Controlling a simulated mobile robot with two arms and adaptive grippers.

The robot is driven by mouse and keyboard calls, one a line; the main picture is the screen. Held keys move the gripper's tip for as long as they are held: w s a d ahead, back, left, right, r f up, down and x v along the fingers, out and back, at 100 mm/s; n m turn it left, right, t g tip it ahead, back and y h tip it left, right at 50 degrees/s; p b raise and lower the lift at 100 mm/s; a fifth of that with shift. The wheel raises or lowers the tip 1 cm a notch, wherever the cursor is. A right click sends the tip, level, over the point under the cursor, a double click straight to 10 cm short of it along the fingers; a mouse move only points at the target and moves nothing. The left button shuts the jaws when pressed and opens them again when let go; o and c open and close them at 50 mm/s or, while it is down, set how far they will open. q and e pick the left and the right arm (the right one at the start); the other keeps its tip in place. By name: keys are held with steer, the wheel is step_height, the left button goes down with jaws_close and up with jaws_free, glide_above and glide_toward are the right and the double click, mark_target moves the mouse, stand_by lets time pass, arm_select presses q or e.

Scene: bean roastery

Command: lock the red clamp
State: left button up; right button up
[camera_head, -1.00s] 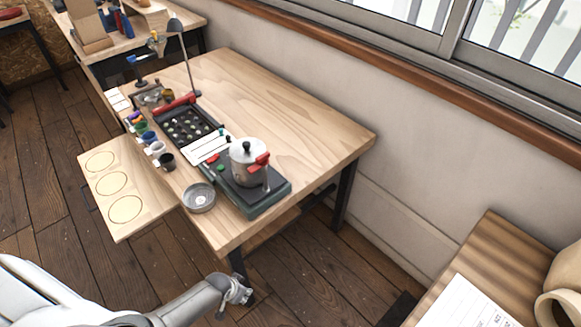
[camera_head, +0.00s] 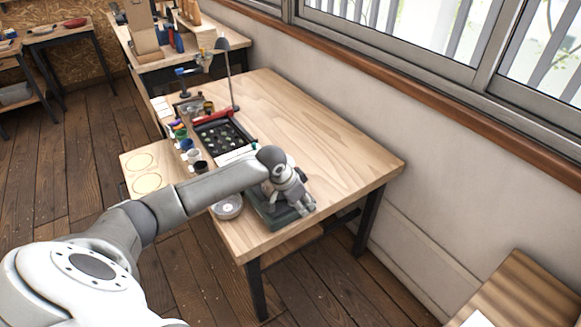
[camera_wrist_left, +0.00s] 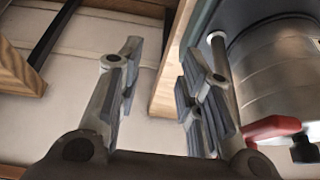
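The red clamp (camera_wrist_left: 272,127) shows in the left wrist view as a red handle with a black tip, at the lower right beside a silver pot (camera_wrist_left: 280,75). A thin metal rod (camera_wrist_left: 219,58) stands at the pot's side. My left gripper (camera_wrist_left: 162,68) is open with nothing between its fingers. Its right finger is close to the rod and pot; I cannot tell whether it touches. In the head view my left gripper (camera_head: 298,205) is over the dark green base (camera_head: 268,220), and my arm hides the pot and clamp. My right gripper is not in view.
A round metal dish (camera_head: 228,207) stands beside the base on the wooden table (camera_head: 325,150). The table's right half is clear. A window wall runs along the right.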

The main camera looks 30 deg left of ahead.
arm_select(q)
steer(key=s+a+r, duration=0.1)
steer(key=a+r, duration=0.3)
steer(key=r, duration=0.5)
steer(key=a+r, duration=0.4)
steer(key=r, duration=0.5)
steer(key=shift+g, duration=0.3)
steer(key=p+x, duration=0.2)
steer(key=x, duration=0.8)
steer(key=shift+w+d, duration=0.1)
steer(key=shift+d, duration=0.1)
steer(key=shift+w+f, duration=0.15)
steer(key=shift+f, duration=0.2)
steer(key=shift+c, duration=0.3)
jaws_close()
